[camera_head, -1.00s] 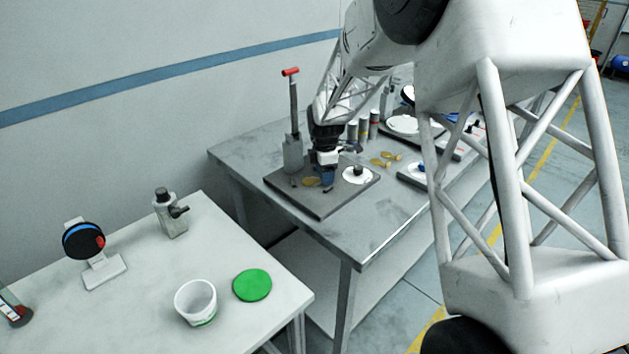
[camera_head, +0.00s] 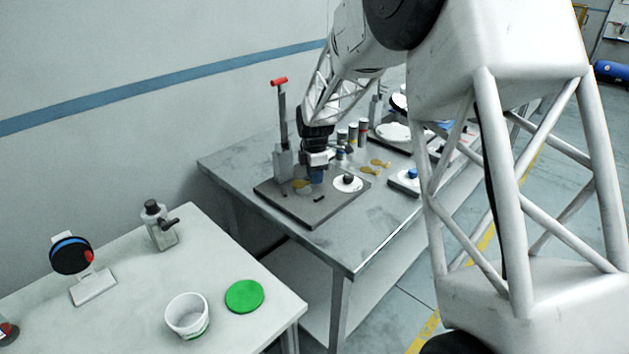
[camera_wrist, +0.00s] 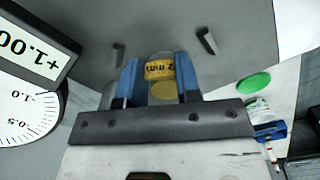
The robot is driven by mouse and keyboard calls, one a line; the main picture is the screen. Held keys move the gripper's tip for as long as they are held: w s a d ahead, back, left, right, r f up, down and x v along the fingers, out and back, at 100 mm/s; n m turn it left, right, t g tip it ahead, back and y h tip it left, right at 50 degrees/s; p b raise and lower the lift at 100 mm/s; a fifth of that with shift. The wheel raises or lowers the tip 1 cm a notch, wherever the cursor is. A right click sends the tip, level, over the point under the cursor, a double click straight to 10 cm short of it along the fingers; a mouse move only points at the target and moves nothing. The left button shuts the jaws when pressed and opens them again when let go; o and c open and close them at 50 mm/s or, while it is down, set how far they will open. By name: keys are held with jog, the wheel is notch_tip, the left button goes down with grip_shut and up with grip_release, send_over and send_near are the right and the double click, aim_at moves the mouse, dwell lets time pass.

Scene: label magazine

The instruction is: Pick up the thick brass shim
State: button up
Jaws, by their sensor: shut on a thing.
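A brass shim (camera_wrist: 159,69) with a dark "2 mm" marking sits between the blue fingertips of my gripper (camera_wrist: 158,85) in the wrist view. The gripper is shut on it. In the head view my gripper (camera_head: 317,176) is over the dark grey plate (camera_head: 312,212), and the shim (camera_head: 300,184) sticks out to its left, seemingly a little above the plate. More brass shims (camera_head: 370,171) lie on the table to the right, beyond the plate. Their thickness cannot be read here.
Two small black stops (camera_wrist: 117,52) stand on the plate. A red-handled post (camera_head: 281,125) rises at its back left, and a white disc with a black knob (camera_head: 348,183) is at its right. Bottles (camera_head: 352,134) stand behind. The near table holds a white tub (camera_head: 187,316) and green lid (camera_head: 244,296).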

aim_at(320, 190)
jog(key=shift+s+r, duration=0.2)
jog(key=shift+r, duration=0.35)
jog(key=s+d, duration=0.1)
jog(key=s, duration=0.4)
jog(key=s+d+r, duration=0.1)
jog(key=s, duration=0.4)
jog(key=s+d, duration=0.1)
jog(key=s, duration=0.4)
jog(key=shift+s+r, duration=0.15)
jog(key=w+a+r+m, duration=0.1)
jog(key=w+r+m, duration=0.2)
jog(key=w, duration=1.1)
jog(key=shift+w+a, duration=0.15)
jog(key=shift+w, duration=0.25)
jog(key=shift+f, duration=0.2)
jog(key=shift+f, duration=3.2)
jog(key=shift+f, duration=0.6)
